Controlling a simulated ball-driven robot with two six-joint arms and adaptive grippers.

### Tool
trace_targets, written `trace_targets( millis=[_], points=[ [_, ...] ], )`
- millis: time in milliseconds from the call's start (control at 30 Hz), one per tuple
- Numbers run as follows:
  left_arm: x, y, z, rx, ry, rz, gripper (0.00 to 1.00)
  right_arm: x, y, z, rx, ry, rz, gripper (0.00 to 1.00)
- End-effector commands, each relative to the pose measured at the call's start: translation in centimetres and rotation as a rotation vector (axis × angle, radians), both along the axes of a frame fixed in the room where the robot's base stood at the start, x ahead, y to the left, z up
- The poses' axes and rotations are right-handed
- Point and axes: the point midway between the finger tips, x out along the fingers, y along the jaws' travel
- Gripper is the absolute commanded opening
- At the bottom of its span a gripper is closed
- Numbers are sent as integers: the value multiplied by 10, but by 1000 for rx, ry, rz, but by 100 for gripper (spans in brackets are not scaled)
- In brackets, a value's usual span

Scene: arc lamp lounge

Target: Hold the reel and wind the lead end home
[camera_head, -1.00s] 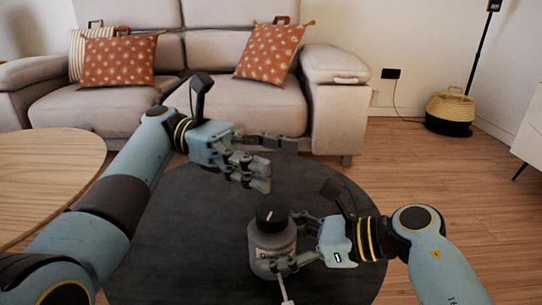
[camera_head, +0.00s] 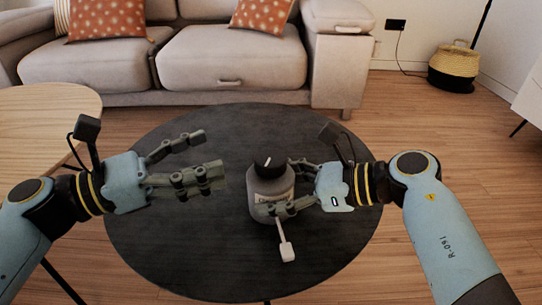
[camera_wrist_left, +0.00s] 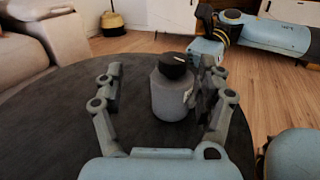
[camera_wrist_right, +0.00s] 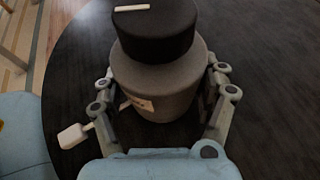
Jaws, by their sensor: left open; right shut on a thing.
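The reel is a grey cylinder (camera_head: 271,188) with a black knob on top (camera_head: 268,167), standing upright on the dark round table. The knob has a white line mark, also visible in the right wrist view (camera_wrist_right: 132,8). The lead end is a pale tab (camera_head: 286,251) on a short stem at the reel's front; it also shows in the right wrist view (camera_wrist_right: 73,136). My right gripper (camera_head: 291,188) is shut on the reel's body from the right. My left gripper (camera_head: 212,158) is open and empty, left of the reel; its fingers point toward the reel.
The round dark table (camera_head: 150,235) is otherwise clear around the reel. A wooden table (camera_head: 45,112) stands at the left. A grey sofa (camera_head: 230,62) with patterned cushions is behind. A basket (camera_head: 453,67) stands on the floor at the far right.

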Motion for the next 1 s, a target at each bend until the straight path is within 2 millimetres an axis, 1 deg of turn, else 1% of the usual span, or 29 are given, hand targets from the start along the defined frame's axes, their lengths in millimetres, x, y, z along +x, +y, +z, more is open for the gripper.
trace_targets(
  millis=[33, 100, 200, 267, 333, 600, 700, 833, 1000],
  points=[
    [-11, 2, -11, 9, 27, -4, 72, 0, 0, 0, 0, -1, 0, 26],
    [-19, 3, -20, 15, 51, -5, 72, 0, 0, 0, 0, -1, 0, 26],
    [-22, -2, -25, 14, 65, -6, 72, 0, 0, 0, 0, -1, 0, 26],
    [-19, -9, -25, 11, 66, -6, 72, 0, 0, 0, 0, -1, 0, 26],
    [-13, -20, -24, 10, 64, -6, 72, 0, 0, 0, 0, -1, 0, 26],
    [13, -71, -24, 9, 66, -6, 72, 0, 0, 0, 0, -1, 0, 26],
    [21, -86, -25, 12, 66, -7, 72, 0, 0, 0, 0, -1, 0, 26],
    [27, -99, -25, 12, 67, -7, 72, 0, 0, 0, 0, -1, 0, 26],
    [29, -104, -26, 16, 67, -9, 72, 0, 0, 0, 0, -1, 0, 26]
  ],
)
